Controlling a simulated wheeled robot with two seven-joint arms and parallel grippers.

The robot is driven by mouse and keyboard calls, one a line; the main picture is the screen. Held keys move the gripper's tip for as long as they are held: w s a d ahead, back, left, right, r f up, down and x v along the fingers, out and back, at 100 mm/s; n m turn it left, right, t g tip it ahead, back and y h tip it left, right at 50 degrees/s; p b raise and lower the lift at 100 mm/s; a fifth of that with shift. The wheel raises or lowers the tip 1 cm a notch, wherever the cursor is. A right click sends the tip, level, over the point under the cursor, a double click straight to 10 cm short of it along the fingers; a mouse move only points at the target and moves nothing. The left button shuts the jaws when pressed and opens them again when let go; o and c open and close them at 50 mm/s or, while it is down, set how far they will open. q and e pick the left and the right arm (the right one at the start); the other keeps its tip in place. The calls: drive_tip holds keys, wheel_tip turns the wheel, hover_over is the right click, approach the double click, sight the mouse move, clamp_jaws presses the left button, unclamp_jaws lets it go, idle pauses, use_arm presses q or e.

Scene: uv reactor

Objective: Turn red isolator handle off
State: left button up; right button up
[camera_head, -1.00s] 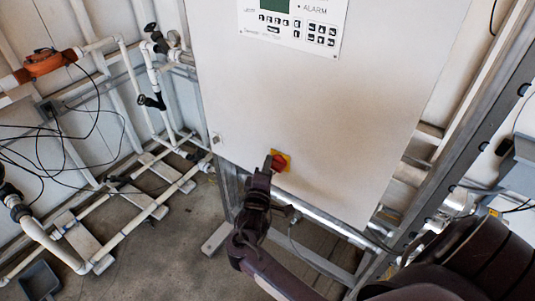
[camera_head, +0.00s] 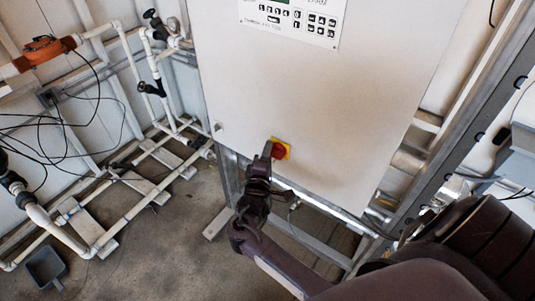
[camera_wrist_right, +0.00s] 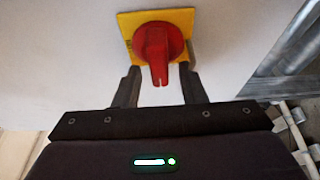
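The red isolator handle (camera_wrist_right: 158,50) sits on a yellow square plate (camera_wrist_right: 126,22) on the front of the white cabinet (camera_head: 320,90). In the right wrist view its grip points down toward my gripper. In the head view the handle (camera_head: 278,151) is partly hidden by my right gripper (camera_head: 266,150). In the right wrist view my right gripper (camera_wrist_right: 158,82) is open, with one finger on each side of the handle's lower end. I cannot tell whether the fingers touch it. My left gripper is not in view.
A control panel (camera_head: 292,18) with buttons is at the cabinet's top. White pipes (camera_head: 130,225) and black cables (camera_head: 60,130) fill the left side. A metal frame (camera_head: 460,130) stands at the right. Grey floor (camera_head: 160,255) shows below.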

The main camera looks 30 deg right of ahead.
drive_tip(key=b+v, duration=0.2)
drive_tip(key=v, duration=0.5)
drive_tip(key=shift+s+a, duration=0.25)
drive_tip(key=shift+a, duration=0.05)
idle(0.3)
